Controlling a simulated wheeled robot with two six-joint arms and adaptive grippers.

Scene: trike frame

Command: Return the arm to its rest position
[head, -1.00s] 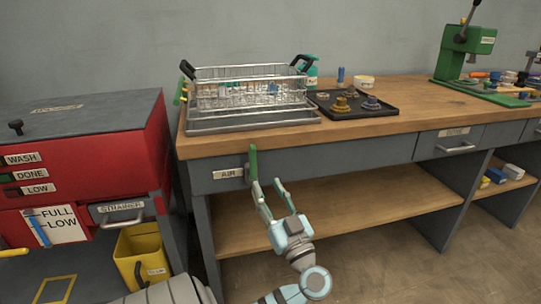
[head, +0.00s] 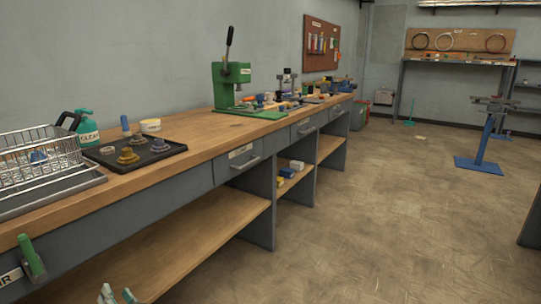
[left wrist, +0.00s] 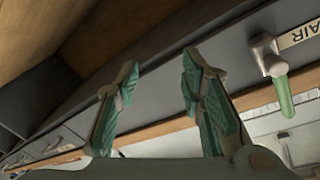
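My left gripper (head: 118,294) shows only its fingertips at the bottom edge of the head view, below the bench drawers. In the left wrist view its two fingers (left wrist: 160,70) are spread, with nothing between them. The green air lever (head: 32,257) stands on the bench front at the lower left. It also shows in the left wrist view (left wrist: 283,96), to the right of the fingers and apart from them. My right gripper is in neither view.
The workbench (head: 215,134) runs back to the right, with an open lower shelf (head: 200,222). A wire basket (head: 35,160), a black tray (head: 165,151) and a green press (head: 220,88) stand on it. The floor (head: 400,220) at right is largely clear; a blue-based stand (head: 480,166) is farther off.

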